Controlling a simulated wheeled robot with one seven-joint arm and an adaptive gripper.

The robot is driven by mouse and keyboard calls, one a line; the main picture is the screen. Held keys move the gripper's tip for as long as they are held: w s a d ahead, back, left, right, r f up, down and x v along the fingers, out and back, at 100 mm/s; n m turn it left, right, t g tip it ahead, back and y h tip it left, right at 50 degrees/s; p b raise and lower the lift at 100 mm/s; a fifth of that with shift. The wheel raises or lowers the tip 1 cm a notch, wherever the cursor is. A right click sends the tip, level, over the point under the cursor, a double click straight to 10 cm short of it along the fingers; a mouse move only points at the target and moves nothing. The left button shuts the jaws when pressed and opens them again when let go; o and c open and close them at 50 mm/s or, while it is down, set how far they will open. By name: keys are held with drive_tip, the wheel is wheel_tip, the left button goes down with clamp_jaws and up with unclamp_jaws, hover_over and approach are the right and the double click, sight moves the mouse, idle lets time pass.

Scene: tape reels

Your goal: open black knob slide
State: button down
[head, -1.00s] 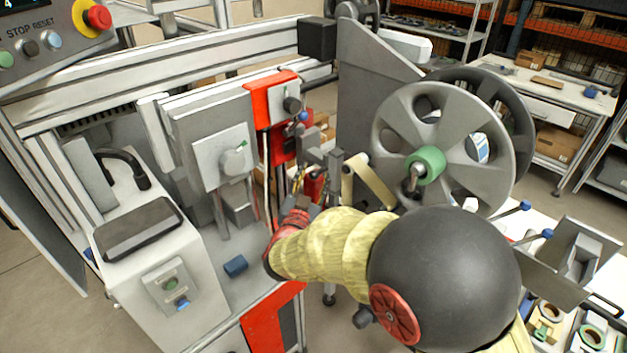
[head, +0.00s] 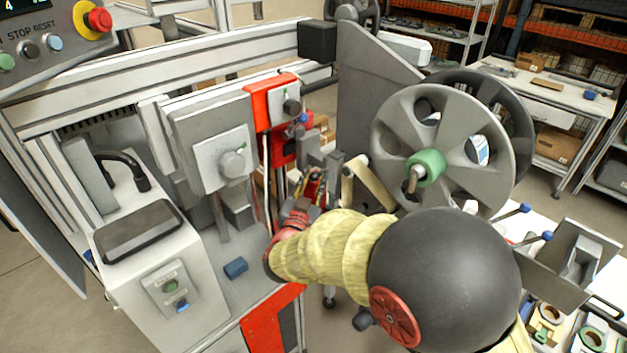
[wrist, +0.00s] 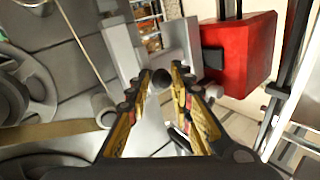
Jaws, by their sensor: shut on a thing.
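The black knob (wrist: 161,78) is a small dark ball in the wrist view, in front of a grey metal bracket (wrist: 124,45). My gripper (wrist: 162,73) has its yellow-and-black fingers on either side of the knob and is shut on it. In the head view my gripper (head: 317,173) is at the metal parts below the red box and left of the large reel. The knob cannot be made out there, hidden among the fingers and bracket. How far the slide is open cannot be told.
A red block (wrist: 238,48) stands close right of the fingers in the wrist view. The large grey reel (head: 396,140) with a green hub is right of my arm. A grey box with a round dial (head: 232,162) and a red switch box (head: 270,100) are to the left.

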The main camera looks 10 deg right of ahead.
idle(0.4)
drive_tip(key=w+a, duration=0.1)
drive_tip(key=w, duration=0.1)
drive_tip(key=w+a, duration=0.1)
drive_tip(key=w+a+p, duration=0.1)
drive_tip(key=w+a, duration=0.1)
drive_tip(key=shift+w, duration=0.35)
drive_tip(key=c, duration=1.6)
unclamp_jaws()
drive_tip(key=shift+o, duration=0.2)
drive_tip(key=shift+s, duration=0.15)
drive_tip(key=v, duration=1.1)
drive_tip(key=shift+s+a, duration=0.2)
drive_tip(key=shift+s, duration=0.15)
